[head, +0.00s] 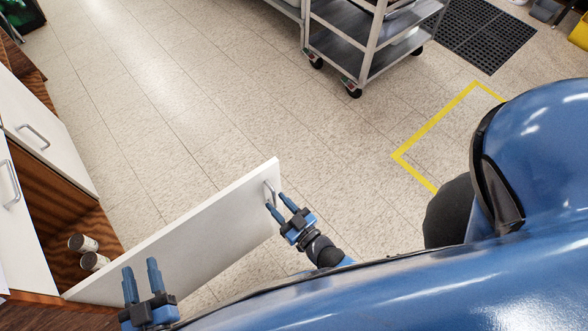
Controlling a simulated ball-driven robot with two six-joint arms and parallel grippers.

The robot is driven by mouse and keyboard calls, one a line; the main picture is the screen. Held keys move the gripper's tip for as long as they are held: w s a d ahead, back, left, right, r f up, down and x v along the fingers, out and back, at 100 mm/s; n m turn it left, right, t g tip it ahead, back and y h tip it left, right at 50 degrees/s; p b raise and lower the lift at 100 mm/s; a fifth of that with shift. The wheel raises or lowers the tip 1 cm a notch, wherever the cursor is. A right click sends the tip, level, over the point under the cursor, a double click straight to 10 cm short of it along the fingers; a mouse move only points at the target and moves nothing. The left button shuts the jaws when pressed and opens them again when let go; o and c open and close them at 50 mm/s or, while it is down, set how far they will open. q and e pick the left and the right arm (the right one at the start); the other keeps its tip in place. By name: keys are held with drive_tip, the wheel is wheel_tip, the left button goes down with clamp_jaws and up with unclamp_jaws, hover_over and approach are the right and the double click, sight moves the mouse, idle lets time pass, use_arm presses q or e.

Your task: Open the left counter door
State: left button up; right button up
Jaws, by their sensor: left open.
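The white counter door (185,240) stands swung out from the counter, with dark brown shelf space showing behind it at the left. Its metal handle (268,193) is near the door's free end. My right gripper (277,202) is at the handle, with its two blue fingers apart. Whether the fingers touch the handle or straddle it is unclear. My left gripper (140,268) is open and empty, pointing up the picture in front of the door's lower left part.
Two cans (83,243) stand inside the open counter. Another white door (40,135) and a white front (15,210), both with handles, are at left. A metal cart (365,50), black mat (485,30) and yellow floor line (430,125) lie beyond. The middle floor is clear.

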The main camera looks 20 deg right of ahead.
drive_tip(key=p+v, duration=0.1)
drive_tip(key=v, duration=0.8)
drive_tip(key=shift+s, duration=0.4)
drive_tip(key=shift+d, duration=0.15)
idle(0.4)
